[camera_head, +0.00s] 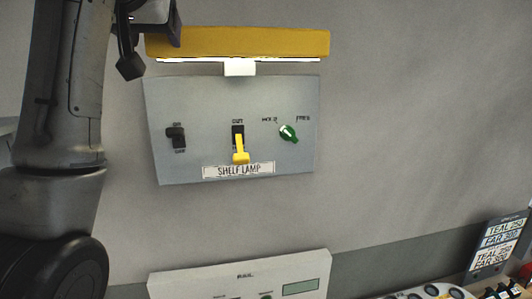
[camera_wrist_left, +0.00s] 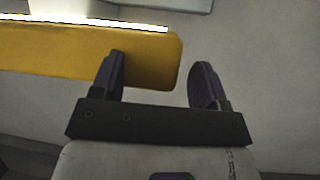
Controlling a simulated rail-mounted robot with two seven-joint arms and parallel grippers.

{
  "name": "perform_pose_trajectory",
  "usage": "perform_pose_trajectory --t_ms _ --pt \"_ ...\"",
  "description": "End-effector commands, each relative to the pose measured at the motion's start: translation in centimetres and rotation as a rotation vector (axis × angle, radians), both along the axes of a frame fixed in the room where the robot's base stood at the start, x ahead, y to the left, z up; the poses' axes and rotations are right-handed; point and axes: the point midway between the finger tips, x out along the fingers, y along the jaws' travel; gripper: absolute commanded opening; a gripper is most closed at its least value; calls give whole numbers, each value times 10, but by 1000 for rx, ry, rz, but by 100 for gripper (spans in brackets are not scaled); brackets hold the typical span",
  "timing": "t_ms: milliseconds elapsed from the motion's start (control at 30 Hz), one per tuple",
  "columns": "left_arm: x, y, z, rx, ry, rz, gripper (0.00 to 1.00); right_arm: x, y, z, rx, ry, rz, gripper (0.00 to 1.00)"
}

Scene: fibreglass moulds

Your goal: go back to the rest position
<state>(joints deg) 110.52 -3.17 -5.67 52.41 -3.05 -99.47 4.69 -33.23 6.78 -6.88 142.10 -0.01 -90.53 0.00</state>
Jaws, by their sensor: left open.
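My left gripper (camera_head: 148,45) is at the top left of the head view, beside the left end of a yellow lamp bar (camera_head: 240,43). In the left wrist view my left gripper (camera_wrist_left: 159,65) has its two dark fingers spread apart with nothing held between them. The end of the yellow lamp bar (camera_wrist_left: 60,55) shows behind the left finger there; I cannot tell whether they touch. My left arm fills the left side of the head view. My right gripper is in neither view.
Below the lamp, whose underside glows, a grey "SHELF LAMP" panel (camera_head: 205,105) carries a black switch (camera_head: 176,138), a yellow lever (camera_head: 240,153) and a green knob (camera_head: 288,133). A second panel (camera_head: 215,277) is below. A label board (camera_head: 498,245) stands at lower right. The wall at right is bare.

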Motion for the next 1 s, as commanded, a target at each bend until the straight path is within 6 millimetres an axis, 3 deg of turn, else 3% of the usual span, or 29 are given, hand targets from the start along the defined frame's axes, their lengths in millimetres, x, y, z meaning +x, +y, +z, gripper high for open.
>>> perform_pose_trajectory --t_ms 100,200,267,367,567,800,1000 --pt "-48 -4 53 21 -224 -39 68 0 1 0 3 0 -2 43" --pt "-91 -4 83 38 -401 -62 68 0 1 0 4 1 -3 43" --pt "-106 -3 85 48 -478 -73 68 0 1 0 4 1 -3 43" --pt "-119 -1 67 60 -573 -87 68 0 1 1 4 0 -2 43" --pt "-116 5 -23 75 -644 -112 68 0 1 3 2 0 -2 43" --pt "-107 11 -156 76 -582 -130 68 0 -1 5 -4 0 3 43" --pt "-113 15 -270 74 -460 -142 68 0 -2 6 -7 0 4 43"
